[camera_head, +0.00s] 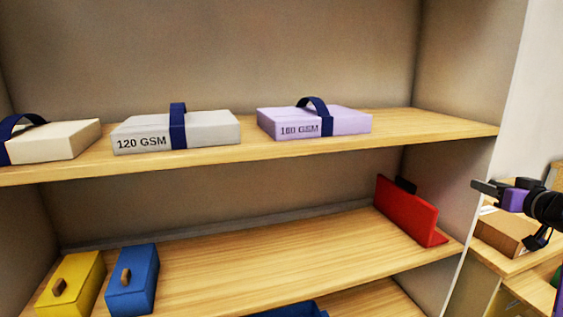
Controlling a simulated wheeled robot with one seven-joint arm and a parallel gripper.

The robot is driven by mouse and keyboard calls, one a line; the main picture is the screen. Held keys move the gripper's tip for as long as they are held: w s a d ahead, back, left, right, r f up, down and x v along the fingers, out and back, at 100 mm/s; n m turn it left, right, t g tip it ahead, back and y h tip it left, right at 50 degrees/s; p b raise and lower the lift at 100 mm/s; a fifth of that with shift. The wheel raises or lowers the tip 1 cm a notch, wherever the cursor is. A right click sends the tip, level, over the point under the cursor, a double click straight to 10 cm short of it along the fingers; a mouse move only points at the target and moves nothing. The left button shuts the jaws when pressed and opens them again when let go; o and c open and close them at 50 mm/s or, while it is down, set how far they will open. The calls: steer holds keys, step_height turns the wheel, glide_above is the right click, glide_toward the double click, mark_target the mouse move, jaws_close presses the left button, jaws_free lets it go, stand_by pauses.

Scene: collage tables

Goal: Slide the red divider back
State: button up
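The red divider (406,211) stands upright on the middle shelf (250,265), near its right end. It has a flat base at its foot, and a small black piece (405,185) shows just behind its top edge. My gripper (482,187) is at the right edge of the view, outside the cabinet's right side panel. It is apart from the divider, to its right in the picture. It appears edge-on and small, so I cannot tell whether its fingers are open or shut. Nothing is seen in it.
A yellow box (78,278) and a blue box (134,275) stand at the middle shelf's left. Strapped paper packs in cream (68,142), grey (215,129) and lilac (350,120) lie on the upper shelf. The middle shelf is bare between the blue box and divider.

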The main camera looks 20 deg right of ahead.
steer(key=s+a+f+m+t+h, duration=0.1)
steer(key=s+a+f+h, duration=0.1)
steer(key=s+a+f, duration=0.7)
steer(key=s+a+f+m+h, duration=0.25)
steer(key=a+f, duration=0.55)
steer(key=a, duration=0.4)
steer(key=s+a+f+n+y, duration=0.2)
steer(key=s+a+y, duration=0.1)
steer(key=s+a, duration=0.6)
steer(key=s+a+f+n+g+y, duration=0.1)
steer(key=s+a+f+n+y, duration=0.1)
steer(key=s+a, duration=0.7)
steer(key=s+a+f+n+y, duration=0.2)
steer(key=s+a+n+y, duration=0.1)
steer(key=s+a, duration=0.6)
steer(key=s+y, duration=0.1)
steer(key=s, duration=0.1)
steer(key=shift+s+f+g, duration=0.15)
steer(key=shift+s+g, duration=0.15)
